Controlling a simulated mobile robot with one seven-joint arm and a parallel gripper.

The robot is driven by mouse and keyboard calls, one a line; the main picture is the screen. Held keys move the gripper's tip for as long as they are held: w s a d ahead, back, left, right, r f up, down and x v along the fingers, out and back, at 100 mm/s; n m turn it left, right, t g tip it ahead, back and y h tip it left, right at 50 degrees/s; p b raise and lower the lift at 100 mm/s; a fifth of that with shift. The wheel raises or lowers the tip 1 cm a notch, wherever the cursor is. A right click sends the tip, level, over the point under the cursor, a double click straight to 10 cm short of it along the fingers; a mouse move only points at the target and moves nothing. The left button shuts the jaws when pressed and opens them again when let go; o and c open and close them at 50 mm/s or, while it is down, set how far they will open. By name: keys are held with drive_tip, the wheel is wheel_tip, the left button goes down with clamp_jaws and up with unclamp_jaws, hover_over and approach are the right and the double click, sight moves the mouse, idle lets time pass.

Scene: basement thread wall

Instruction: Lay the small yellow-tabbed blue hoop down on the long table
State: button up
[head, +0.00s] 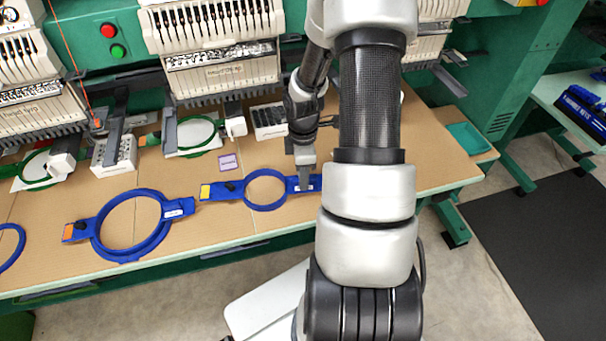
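The small blue hoop (249,201) with a yellow tab (205,192) at its left end is over the front part of the long table (220,224). Its ring is in the middle and its right arm bears a white label. My gripper (306,184) points down at this right arm and overlaps it. I see its fingers nearly edge-on, so their gap does not show. I cannot tell whether the hoop rests flat on the table or sits slightly above it.
A larger blue hoop (97,245) with an orange tab lies left, close to the small hoop's yellow end. Another blue hoop (20,243) is cut off at the left edge. Embroidery machine heads (215,45) stand behind, with green hoops below. A teal tray (468,139) is right.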

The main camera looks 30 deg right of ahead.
drive_tip(key=shift+o, duration=0.4)
drive_tip(key=shift+r, duration=0.1)
wheel_tip(320, 180, up, 17)
drive_tip(key=p, duration=0.2)
drive_tip(key=shift+r, duration=0.15)
